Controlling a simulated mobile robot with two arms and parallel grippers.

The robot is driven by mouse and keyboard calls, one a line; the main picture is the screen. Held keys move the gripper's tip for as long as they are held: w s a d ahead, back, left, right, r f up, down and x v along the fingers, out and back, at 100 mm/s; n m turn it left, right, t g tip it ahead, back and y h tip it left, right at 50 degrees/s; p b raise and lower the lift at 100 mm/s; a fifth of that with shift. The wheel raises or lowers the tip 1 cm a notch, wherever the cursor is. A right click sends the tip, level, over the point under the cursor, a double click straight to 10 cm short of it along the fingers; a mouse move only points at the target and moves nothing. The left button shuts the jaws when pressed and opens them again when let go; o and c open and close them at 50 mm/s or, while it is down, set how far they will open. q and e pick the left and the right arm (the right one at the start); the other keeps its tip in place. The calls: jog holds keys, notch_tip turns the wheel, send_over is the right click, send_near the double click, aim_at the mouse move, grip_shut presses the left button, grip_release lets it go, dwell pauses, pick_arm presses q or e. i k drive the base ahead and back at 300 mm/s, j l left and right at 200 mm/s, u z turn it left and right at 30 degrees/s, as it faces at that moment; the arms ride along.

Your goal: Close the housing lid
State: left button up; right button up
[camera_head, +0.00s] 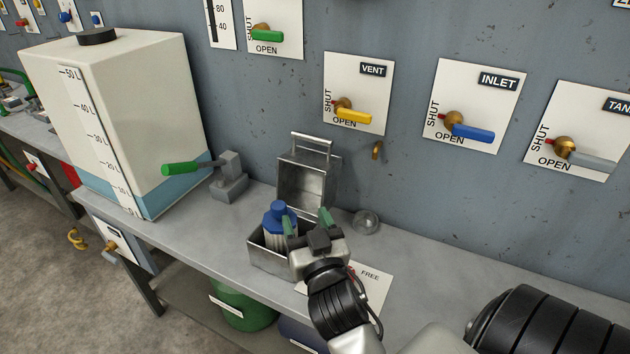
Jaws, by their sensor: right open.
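The metal housing (262,258) stands on the grey bench with its lid (302,181) swung up and open at the back. The lid has a bar handle (312,138) along its top edge. A blue-capped cartridge with a ribbed pale body (278,222) stands upright inside the housing. My right gripper (308,222) is open, with its green-tipped fingers over the housing's right part, beside the cartridge. Nothing shows between the fingers. The gripper hides the housing's right side. My left gripper is not in view.
A white tank (125,120) and a green-handled valve (230,178) stand to the left. A card marked FREE (371,285) lies in front. Valve panels (355,92) line the wall; the bench is clear at right.

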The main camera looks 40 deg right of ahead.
aim_at(308, 179)
jog(key=z, duration=1.2)
jog(key=k+j, duration=0.25)
jog(key=k, duration=0.2)
